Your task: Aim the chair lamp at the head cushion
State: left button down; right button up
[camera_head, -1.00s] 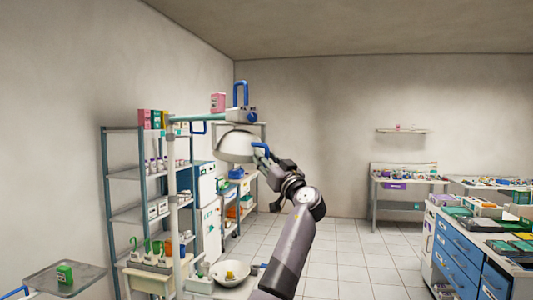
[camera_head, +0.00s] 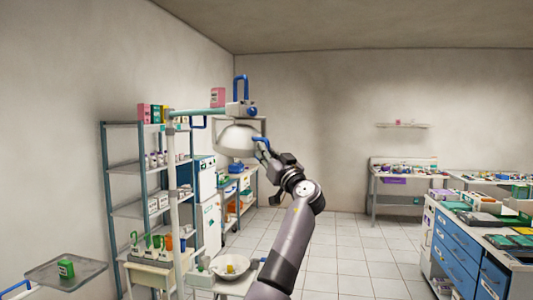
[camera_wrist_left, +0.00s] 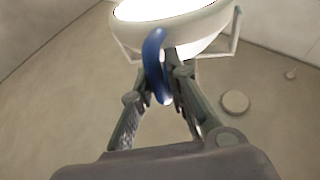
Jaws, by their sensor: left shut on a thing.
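The chair lamp (camera_head: 234,140) is a white bowl-shaped head hanging from a teal arm (camera_head: 200,111) on a pale post. In the left wrist view the lamp (camera_wrist_left: 205,32) shows a bright white face above the fingers. A blue handle (camera_wrist_left: 154,58) sticks out from its rim. My left gripper (camera_head: 266,155) is at the lamp's right side; in the left wrist view its fingers (camera_wrist_left: 163,82) are closed around the blue handle. My right gripper is not in view. I cannot make out the head cushion in any view.
A tall shelf rack (camera_head: 138,210) with bottles and boxes stands at the left wall. A small tray (camera_head: 85,272) with a green box is at the lower left. A basin (camera_head: 230,266) sits below the lamp. Blue-drawer cabinets (camera_head: 456,258) stand at the right; the middle floor is clear.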

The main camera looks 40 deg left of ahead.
aim_at(267, 140)
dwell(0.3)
pick_arm(q)
jog(key=r, duration=0.1)
jog(key=r+h+p, duration=0.1)
jog(key=r+p, duration=0.1)
jog(key=shift+d+h, duration=0.25)
jog(key=shift+h, duration=0.05)
jog(key=shift+r+n+g+h+p, duration=0.3)
jog(key=shift+g+h+p, duration=0.1)
jog(key=shift+p, duration=0.2)
jog(key=c, duration=1.6)
grip_release()
jog(key=shift+f, duration=0.1)
jog(key=shift+c, duration=0.2)
